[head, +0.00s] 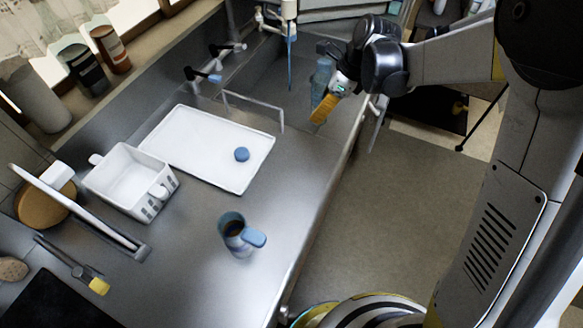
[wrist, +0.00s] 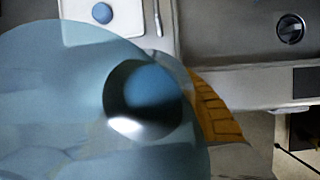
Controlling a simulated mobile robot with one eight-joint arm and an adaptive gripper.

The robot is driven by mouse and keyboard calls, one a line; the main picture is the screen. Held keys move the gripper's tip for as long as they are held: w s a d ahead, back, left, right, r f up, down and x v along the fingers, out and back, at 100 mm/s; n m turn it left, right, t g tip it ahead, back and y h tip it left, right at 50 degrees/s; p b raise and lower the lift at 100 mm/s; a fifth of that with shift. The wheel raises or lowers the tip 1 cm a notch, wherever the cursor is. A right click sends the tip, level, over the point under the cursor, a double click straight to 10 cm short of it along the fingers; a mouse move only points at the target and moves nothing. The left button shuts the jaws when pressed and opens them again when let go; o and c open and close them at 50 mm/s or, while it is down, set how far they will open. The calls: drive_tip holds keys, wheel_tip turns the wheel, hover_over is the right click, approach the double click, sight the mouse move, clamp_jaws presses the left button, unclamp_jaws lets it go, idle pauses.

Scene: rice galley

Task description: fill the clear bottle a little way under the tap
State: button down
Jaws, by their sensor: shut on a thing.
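My gripper (head: 326,100) is shut on the clear bottle (head: 322,72), a bluish see-through bottle held upright over the sink. In the wrist view the bottle (wrist: 60,90) fills the left, its open round mouth facing the camera; an orange finger (wrist: 216,112) is beside it. The tap (head: 289,9) is at the top of the head view. A thin blue stream (head: 290,62) falls from it, to the left of the bottle and apart from it. I cannot tell whether the bottle holds water.
A white tray (head: 190,150) with a blue cap (head: 241,154) lies on the steel counter, near a thin metal rail (head: 252,103). Tap levers (head: 203,76) are left of the sink. The floor lies right.

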drive_tip(key=shift+a, duration=0.1)
drive_tip(key=s+a+f+b, duration=0.1)
drive_tip(key=s+a+f, duration=0.1)
drive_tip(key=s, duration=0.1)
drive_tip(key=s+a+f+b, duration=0.1)
drive_tip(key=s+a+f, duration=0.1)
drive_tip(key=s, duration=0.1)
drive_tip(key=s+a+f+b, duration=0.2)
drive_tip(key=s+f, duration=0.1)
drive_tip(key=shift+s+a+f, duration=0.1)
drive_tip(key=shift+s+a, duration=0.05)
drive_tip(key=shift+s, duration=0.1)
wheel_tip(320, 180, down, 3)
drive_tip(key=shift+s+r+b, duration=0.15)
drive_tip(key=shift+r+b, duration=0.05)
drive_tip(key=shift+b, duration=0.6)
drive_tip(key=shift+f, duration=0.4)
drive_tip(key=shift+f+b, duration=0.25)
drive_tip(key=shift+b, duration=0.1)
drive_tip(key=c, duration=0.9)
unclamp_jaws()
drive_tip(key=shift+r, duration=0.1)
drive_tip(key=shift+c, duration=0.2)
